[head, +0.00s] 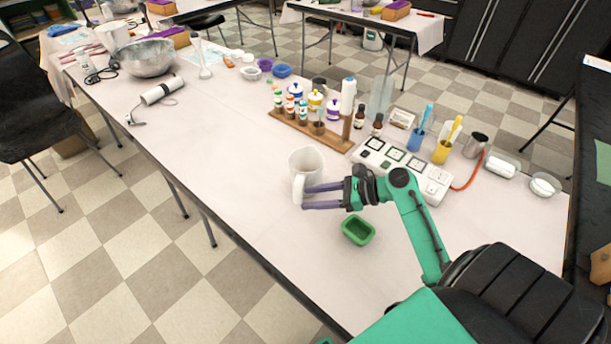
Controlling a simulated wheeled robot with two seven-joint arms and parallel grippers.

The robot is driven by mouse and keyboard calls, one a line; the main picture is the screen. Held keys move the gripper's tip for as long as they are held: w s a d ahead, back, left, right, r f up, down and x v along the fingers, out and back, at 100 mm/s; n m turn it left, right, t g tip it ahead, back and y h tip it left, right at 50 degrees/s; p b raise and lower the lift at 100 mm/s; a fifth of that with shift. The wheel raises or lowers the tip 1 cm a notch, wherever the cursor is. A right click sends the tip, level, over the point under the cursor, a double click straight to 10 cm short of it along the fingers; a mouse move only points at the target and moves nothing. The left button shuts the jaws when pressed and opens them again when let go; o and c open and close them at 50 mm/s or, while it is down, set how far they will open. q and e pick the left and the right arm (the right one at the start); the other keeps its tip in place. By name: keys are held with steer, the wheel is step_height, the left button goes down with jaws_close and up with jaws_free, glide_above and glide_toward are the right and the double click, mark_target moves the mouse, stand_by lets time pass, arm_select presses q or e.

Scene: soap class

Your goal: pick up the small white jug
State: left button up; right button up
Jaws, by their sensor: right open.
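The small white jug (309,164) stands upright on the white table (235,150), with its handle towards the near left. My right gripper (305,197) comes in from the right, low beside the jug's near side. Its two purple fingers are apart, with their tips at the jug's handle. I cannot tell whether the fingers touch the handle. My left gripper is not in view.
A green soap mould (358,230) lies just below my right gripper. Behind the jug are a wooden rack (310,131) with bottles and a white power strip (402,168). A metal bowl (146,58) stands far left. The table's front edge is near the jug.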

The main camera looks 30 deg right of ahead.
mark_target(298, 202)
steer(key=x, duration=0.4)
steer(key=shift+w+a+f, duration=0.15)
steer(key=shift+a+f, duration=0.1)
steer(key=shift+a, duration=0.05)
steer(key=shift+d, duration=0.1)
jaws_close()
stand_by(0.9)
